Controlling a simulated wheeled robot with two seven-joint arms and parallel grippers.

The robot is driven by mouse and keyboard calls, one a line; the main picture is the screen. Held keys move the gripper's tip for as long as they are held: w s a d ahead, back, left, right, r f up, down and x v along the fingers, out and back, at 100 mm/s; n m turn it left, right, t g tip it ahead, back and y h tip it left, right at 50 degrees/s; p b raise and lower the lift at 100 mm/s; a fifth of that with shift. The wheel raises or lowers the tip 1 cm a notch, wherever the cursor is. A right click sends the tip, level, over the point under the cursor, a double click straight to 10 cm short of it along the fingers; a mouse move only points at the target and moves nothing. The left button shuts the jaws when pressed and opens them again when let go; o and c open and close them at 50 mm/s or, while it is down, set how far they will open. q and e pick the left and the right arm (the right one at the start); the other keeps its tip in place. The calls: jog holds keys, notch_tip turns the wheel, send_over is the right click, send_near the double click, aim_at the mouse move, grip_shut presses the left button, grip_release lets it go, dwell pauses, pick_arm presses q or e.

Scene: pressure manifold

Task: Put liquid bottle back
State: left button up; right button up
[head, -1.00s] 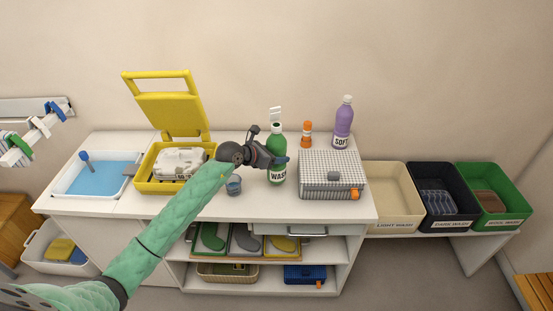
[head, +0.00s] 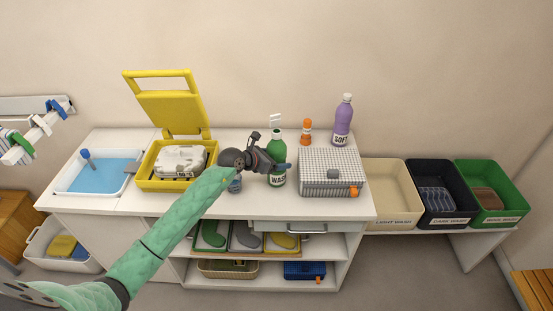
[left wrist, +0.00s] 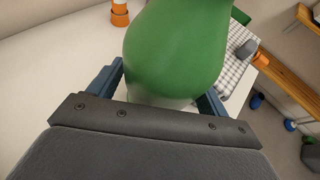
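The green wash bottle (head: 278,158) stands near upright at the middle of the counter, its white flip cap (head: 275,121) open. My left gripper (head: 279,167) reaches it from the left, with its fingers around the body by the label. In the left wrist view the green bottle (left wrist: 175,50) fills the space between the two blue fingers (left wrist: 160,92), which appear to touch it on both sides. The bottle's base looks at or very close to the counter top; any small gap cannot be told. My right gripper is not in view.
A gridded box (head: 331,172) stands close right of the bottle. An orange bottle (head: 306,132) and a purple soft bottle (head: 342,122) stand behind. Laundry bins (head: 390,190) stand right.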

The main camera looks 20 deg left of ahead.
pick_arm(q)
jog(key=shift+r, duration=0.15)
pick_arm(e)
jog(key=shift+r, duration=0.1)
pick_arm(q)
jog(key=shift+s+a, duration=0.15)
jog(key=shift+s, duration=0.05)
jog(key=b+v, duration=0.4)
jog(key=v, duration=0.7)
jog(key=shift+s+r, duration=0.15)
jog(key=shift+r, duration=0.1)
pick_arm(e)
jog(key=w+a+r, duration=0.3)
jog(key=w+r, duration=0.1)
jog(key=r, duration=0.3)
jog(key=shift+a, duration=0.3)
pick_arm(q)
jog(key=shift+a, duration=0.1)
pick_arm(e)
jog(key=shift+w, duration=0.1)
